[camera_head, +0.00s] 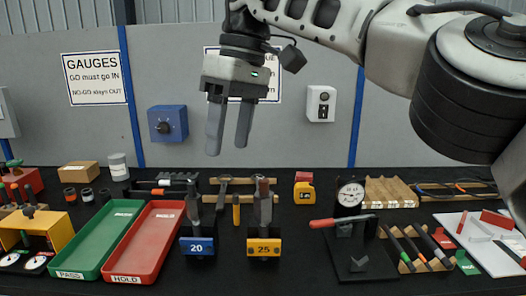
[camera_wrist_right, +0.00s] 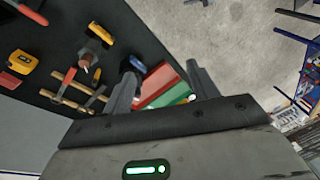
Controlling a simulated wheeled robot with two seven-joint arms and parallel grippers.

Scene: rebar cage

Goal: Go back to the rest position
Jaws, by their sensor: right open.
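My right gripper (camera_head: 228,146) hangs in the upper middle of the head view, fingers pointing down. Its fingers are apart with nothing between them. It is raised in front of the grey wall, above the black bench. In the right wrist view the two fingers (camera_wrist_right: 166,72) are also spread and empty, with the bench and floor beyond. My right arm comes in from the upper right and covers part of the wall. My left gripper is not in view.
On the bench (camera_head: 215,281) stand a green PASS tray (camera_head: 110,236), a red HOLD tray (camera_head: 146,240), and blocks marked 20 (camera_head: 197,246) and 25 (camera_head: 264,247). A dial gauge (camera_head: 350,194) stands right of centre. A white panel (camera_head: 485,245) with red parts lies far right.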

